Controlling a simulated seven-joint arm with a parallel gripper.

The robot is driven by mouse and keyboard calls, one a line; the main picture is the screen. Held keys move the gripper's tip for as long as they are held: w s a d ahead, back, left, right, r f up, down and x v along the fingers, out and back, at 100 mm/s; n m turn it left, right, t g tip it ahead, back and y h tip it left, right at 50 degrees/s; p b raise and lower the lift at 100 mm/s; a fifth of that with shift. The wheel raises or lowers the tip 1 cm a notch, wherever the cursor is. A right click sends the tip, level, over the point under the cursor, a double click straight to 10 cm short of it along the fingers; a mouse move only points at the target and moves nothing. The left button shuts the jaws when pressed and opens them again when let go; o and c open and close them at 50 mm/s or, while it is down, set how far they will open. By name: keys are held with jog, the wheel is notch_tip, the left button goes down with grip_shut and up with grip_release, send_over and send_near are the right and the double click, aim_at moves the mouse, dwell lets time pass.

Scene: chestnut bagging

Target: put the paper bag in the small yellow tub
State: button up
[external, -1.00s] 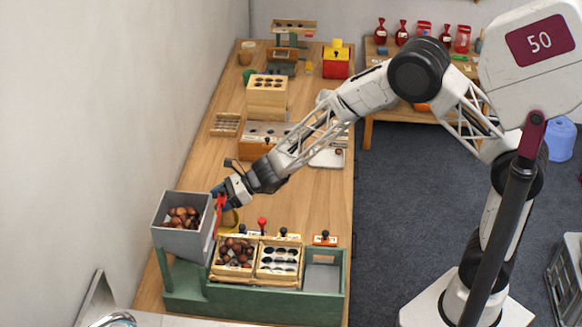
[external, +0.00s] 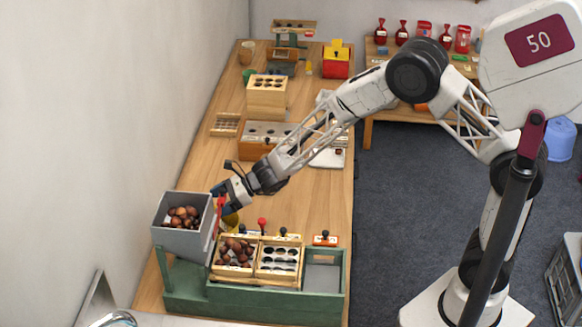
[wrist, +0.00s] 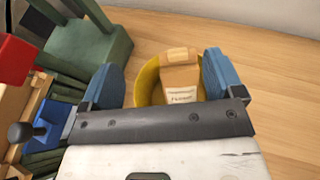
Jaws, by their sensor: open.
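The paper bag (wrist: 179,77) is light brown with a folded top and a white label. In the wrist view it is inside the curved rim of the small yellow tub (wrist: 148,80), and its base is hidden behind my gripper's front edge. My gripper (wrist: 162,72) is open, with one blue finger on each side of the bag and tub. A gap shows between the bag and the left finger; the right finger is close to the tub's rim. In the external view my gripper (external: 222,201) is low over the yellow tub (external: 231,221), and the bag cannot be made out there.
A grey bin of chestnuts (external: 181,239) stands left of my gripper on a green stand (external: 240,299). Two wooden trays, one with chestnuts (external: 234,268), sit in front. A red part stands close beside the bin. Bare wooden tabletop (external: 300,200) lies to the right.

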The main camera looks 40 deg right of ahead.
jog(key=r+v, duration=0.1)
jog(key=v, duration=1.1)
jog(key=shift+s+r, duration=0.1)
jog(key=shift+r, duration=0.05)
dwell(0.7)
jog(key=s+d+r+n+g+h, duration=0.3)
jog(key=s+d+r+n+h, duration=0.1)
jog(key=s+d+r+n, duration=0.95)
jog(key=s+d+r+n+h, duration=0.2)
jog(key=s+d+n+h, duration=0.2)
jog(key=s+d, duration=0.5)
jog(key=s+d+r+n+h, duration=0.3)
jog(key=s+d, duration=0.6)
jog(key=s, duration=0.6)
jog(key=shift+d+n+t+h, duration=0.25)
jog(key=shift+n+t+h, duration=0.05)
jog(key=shift+n+h, duration=0.6)
